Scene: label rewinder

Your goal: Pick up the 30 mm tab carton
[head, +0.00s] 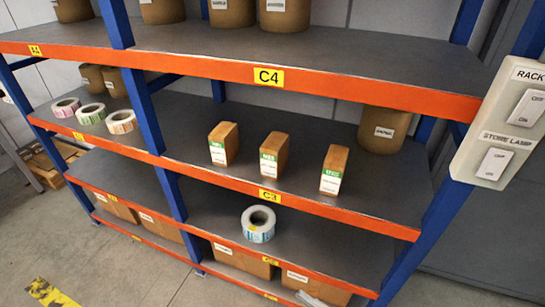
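Three small brown cartons stand upright in a row on the shelf marked C3: a left carton (229,143), a middle carton (278,155) and a right carton (339,169). Each has a green and white label on its front face. The print is too small to tell which one is the 30 mm tab carton. The cartons stand apart from each other, a little behind the orange front beam. My gripper is not in view.
Blue uprights (150,115) and orange beams (230,68) frame the rack. A brown tub (384,130) stands behind the right carton. Label rolls (92,113) lie at left, and another roll (259,223) sits one shelf lower. A switch panel (500,125) is at right.

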